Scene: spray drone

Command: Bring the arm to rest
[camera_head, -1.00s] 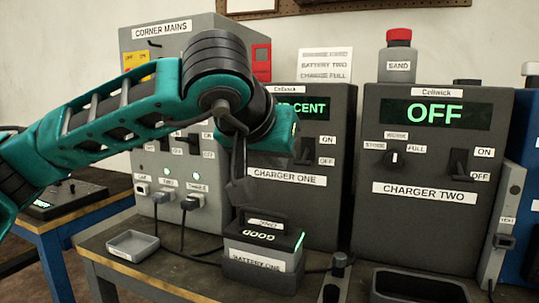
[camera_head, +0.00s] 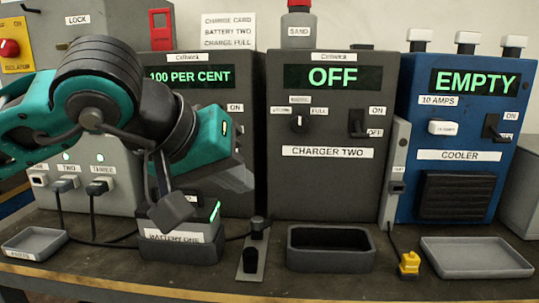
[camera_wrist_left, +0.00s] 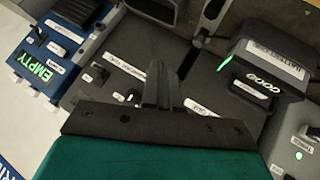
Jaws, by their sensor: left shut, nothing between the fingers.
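My left gripper (camera_head: 172,212) reaches in from the left and hangs in front of charger one (camera_head: 245,120), overlapping battery one (camera_head: 180,248) in the head view. Its fingers are together and empty. In the left wrist view the shut fingers (camera_wrist_left: 160,88) show clear of battery one (camera_wrist_left: 272,68), which stands off to the right with a lit "GOOD" display. Charger one's screen reads "100 PER CENT". The arm hides its lower face and part of the battery's top. My right gripper is not in view.
Charger two (camera_head: 325,185) reads "OFF" and the blue cooler (camera_head: 410,190) reads "EMPTY". A dark tray (camera_head: 330,262), a grey tray (camera_head: 478,270), a small dish (camera_head: 35,240) and a yellow plug (camera_head: 409,264) are on the bench (camera_head: 290,287). Cables run from the sockets at left.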

